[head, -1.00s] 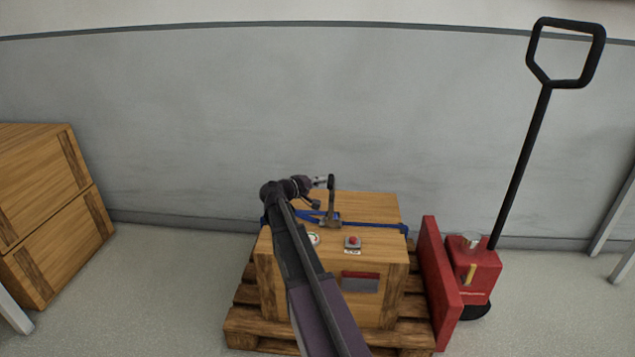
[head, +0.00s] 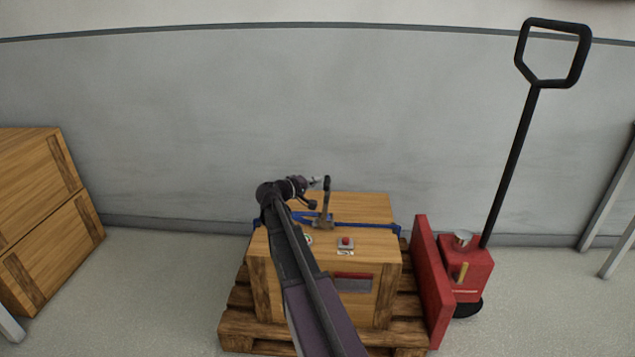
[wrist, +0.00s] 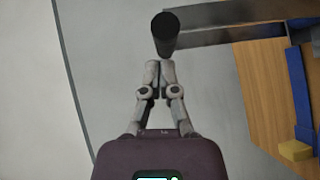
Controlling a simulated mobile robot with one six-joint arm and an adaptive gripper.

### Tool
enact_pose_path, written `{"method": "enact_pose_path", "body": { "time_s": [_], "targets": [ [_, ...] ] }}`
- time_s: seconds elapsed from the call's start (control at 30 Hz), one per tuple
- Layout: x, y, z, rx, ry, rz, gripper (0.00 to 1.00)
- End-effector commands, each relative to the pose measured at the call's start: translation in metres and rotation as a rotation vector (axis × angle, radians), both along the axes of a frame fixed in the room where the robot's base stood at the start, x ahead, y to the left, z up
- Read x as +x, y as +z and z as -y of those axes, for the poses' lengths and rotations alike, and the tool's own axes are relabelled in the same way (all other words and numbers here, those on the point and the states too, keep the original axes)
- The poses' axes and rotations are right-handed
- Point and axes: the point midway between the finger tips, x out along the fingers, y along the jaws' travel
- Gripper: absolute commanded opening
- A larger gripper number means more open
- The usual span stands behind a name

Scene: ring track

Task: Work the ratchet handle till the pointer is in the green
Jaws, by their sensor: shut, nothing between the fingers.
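The ratchet handle (head: 326,190) stands nearly upright from the ratchet body on the blue strap (head: 365,226) across the wooden crate (head: 375,205). In the wrist view the dark grip end of the ratchet handle (wrist: 165,34) lies just beyond my fingertips. My gripper (head: 317,180) is shut and empty, just left of the handle's upper end; it also shows in the wrist view (wrist: 159,66). I cannot tell whether the fingertips touch the handle. A round gauge (head: 308,239) on the crate top is mostly hidden by my arm; its pointer cannot be read.
A red button (head: 346,241) sits on the crate's top near its front edge. The crate stands on a wooden pallet (head: 240,326). A red pallet jack (head: 470,265) with a tall black handle stands at right. Stacked wooden crates (head: 35,170) are at left. A grey wall is behind.

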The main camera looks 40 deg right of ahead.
Motion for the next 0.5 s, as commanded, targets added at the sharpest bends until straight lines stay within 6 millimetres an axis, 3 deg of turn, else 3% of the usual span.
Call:
{"method": "enact_pose_path", "body": {
  "time_s": [0.3,0.5],
  "targets": [
    [0.016,0.013,-0.027,0.0,0.001,0.0,0.0],
    [0.009,0.02,-0.062,0.0,0.001,0.0,0.0]
  ]
}}
